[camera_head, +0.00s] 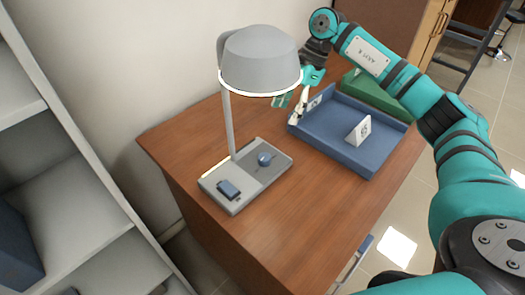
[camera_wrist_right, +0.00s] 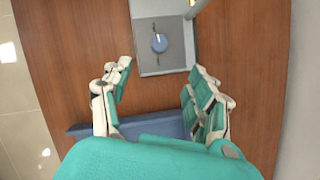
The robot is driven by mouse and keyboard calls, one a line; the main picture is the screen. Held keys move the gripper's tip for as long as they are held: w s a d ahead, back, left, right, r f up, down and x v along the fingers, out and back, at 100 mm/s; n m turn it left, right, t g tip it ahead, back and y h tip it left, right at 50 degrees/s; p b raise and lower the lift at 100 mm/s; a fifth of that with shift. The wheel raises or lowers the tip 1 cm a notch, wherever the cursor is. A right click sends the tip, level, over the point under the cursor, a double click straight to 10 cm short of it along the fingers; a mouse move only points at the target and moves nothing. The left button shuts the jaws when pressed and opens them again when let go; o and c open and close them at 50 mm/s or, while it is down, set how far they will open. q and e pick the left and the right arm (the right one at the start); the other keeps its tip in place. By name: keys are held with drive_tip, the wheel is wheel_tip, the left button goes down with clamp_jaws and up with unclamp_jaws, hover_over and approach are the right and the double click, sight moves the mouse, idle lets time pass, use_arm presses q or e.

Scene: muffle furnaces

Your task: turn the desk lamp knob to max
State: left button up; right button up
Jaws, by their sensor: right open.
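The grey desk lamp (camera_head: 262,62) stands on the wooden desk, its shade lit at the rim. My right gripper (camera_head: 298,103) is behind and right of the lamp shade, above the desk, apart from the knob. It shows open and empty in the wrist view (camera_wrist_right: 160,92). My left gripper is out of view.
A blue tray (camera_head: 375,163) with a small white sign (camera_head: 359,130) sits right of the lamp, below my right gripper. A green box (camera_head: 378,96) lies behind it. Grey shelves (camera_head: 80,200) stand at left. The desk front (camera_head: 270,225) is clear.

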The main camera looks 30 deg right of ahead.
sight(265, 157)
drive_tip(key=p+x, duration=0.1)
drive_tip(key=x, duration=1.5)
drive_tip(key=shift+d+f+p, duration=0.1)
drive_tip(key=shift+p, duration=0.3)
drive_tip(key=c, duration=1.1)
drive_tip(key=shift+c, duration=0.2)
